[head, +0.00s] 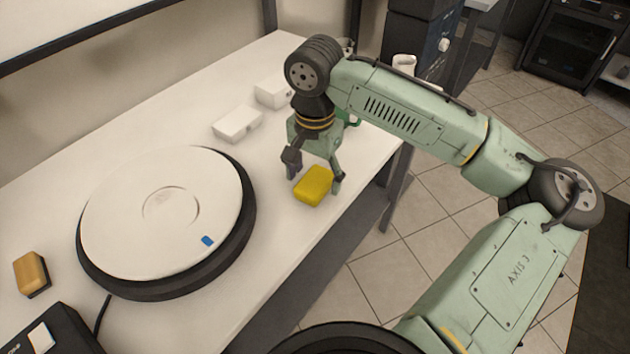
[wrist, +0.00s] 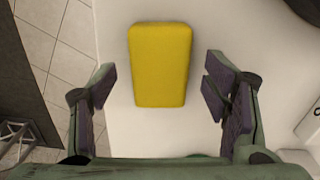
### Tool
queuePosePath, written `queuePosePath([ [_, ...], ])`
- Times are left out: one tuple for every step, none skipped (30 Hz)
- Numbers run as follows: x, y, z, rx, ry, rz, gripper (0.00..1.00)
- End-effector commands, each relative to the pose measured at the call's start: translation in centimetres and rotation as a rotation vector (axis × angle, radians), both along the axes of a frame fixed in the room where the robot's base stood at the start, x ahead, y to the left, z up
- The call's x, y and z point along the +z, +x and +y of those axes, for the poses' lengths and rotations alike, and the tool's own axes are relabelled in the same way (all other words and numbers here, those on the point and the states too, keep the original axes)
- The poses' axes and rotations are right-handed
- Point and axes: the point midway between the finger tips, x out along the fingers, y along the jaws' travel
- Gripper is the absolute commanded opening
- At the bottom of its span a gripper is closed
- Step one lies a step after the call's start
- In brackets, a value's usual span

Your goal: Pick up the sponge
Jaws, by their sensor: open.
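A plain yellow block with rounded edges, which looks like the sponge (head: 314,187), lies on the white table near its right edge. In the wrist view the sponge (wrist: 160,60) is upper centre, its long side running up the picture. My gripper (head: 314,176) is open and points down at it. In the wrist view my gripper (wrist: 156,92) has one finger on each side of the sponge's lower part, with a gap at both sides. I cannot tell how far the fingertips are above the table.
A tan block with a dark underside (head: 30,272) lies at the far left. A large white disc on a black base (head: 160,210) fills the table's middle. White boxes (head: 237,124) stand behind my gripper. The table edge (head: 345,190) is close to the sponge's right.

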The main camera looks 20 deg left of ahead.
Motion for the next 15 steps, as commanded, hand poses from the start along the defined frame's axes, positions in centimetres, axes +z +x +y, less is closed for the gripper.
queuePosePath([
  [-0.08, 0.0, 0.0, 0.0, 0.0, 0.0, 0.69],
  [-0.09, 0.0, 0.0, 0.0, 0.0, 0.0, 0.69],
  [-0.09, 0.01, 0.01, 0.0, 0.001, 0.0, 0.69],
  [-0.08, 0.01, 0.01, 0.0, 0.001, 0.0, 0.69],
  [-0.08, 0.01, 0.01, 0.0, 0.0, 0.0, 0.69],
  [-0.07, 0.01, 0.01, 0.0, 0.0, 0.0, 0.69],
  [-0.07, 0.01, 0.01, 0.0, 0.0, 0.0, 0.67],
  [-0.06, 0.01, 0.01, 0.0, 0.0, 0.0, 0.65],
  [-0.06, 0.01, 0.01, 0.0, 0.0, 0.0, 0.62],
  [-0.05, 0.01, 0.01, 0.0, 0.0, 0.0, 0.6],
  [-0.05, 0.02, 0.0, 0.0, 0.0, 0.0, 0.58],
  [-0.05, 0.02, 0.0, 0.0, 0.0, -0.001, 0.55],
  [-0.04, 0.02, 0.0, 0.0, 0.0, -0.001, 0.53],
  [-0.04, 0.02, 0.0, 0.0, 0.0, -0.001, 0.51],
  [-0.04, 0.02, 0.0, 0.0, 0.0, -0.001, 0.48],
])
